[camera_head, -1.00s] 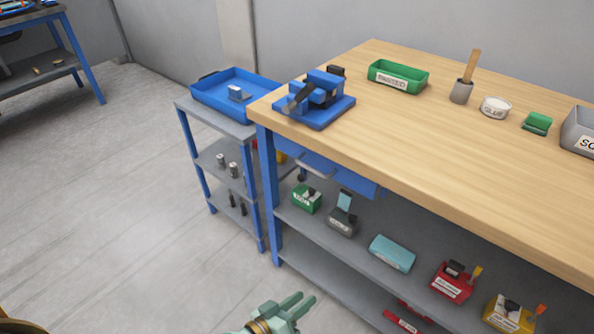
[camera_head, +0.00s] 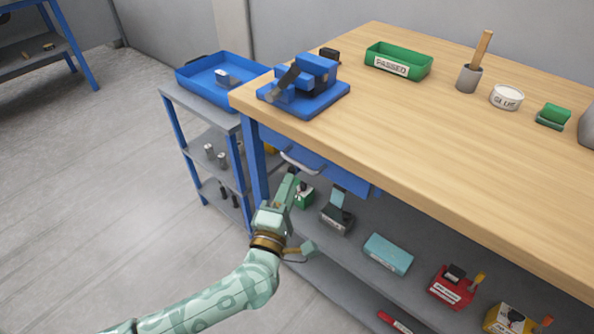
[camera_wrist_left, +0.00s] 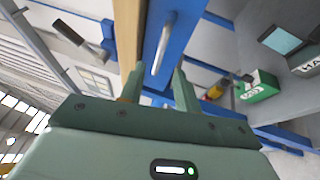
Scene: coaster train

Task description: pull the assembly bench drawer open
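The blue assembly bench drawer (camera_head: 335,176) sits under the wooden bench top and looks shut. Its grey bar handle (camera_head: 300,163) is on the drawer front; the handle also shows in the left wrist view (camera_wrist_left: 163,48). My left gripper (camera_head: 291,180) is just below and in front of the handle. In the left wrist view, its two fingers (camera_wrist_left: 158,85) are apart with nothing between them, and the handle lies ahead, roughly in line with the gap. I see no clear contact. The fingers partly overlap each other in the head view. My right gripper is not in view.
The bench top (camera_head: 430,130) bears a blue fixture (camera_head: 305,90) and a green tray (camera_head: 398,62). Several small bins stand on the shelf (camera_head: 365,228) below the drawer. A blue-legged cart (camera_head: 205,110) stands left of the bench. The floor in front is clear.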

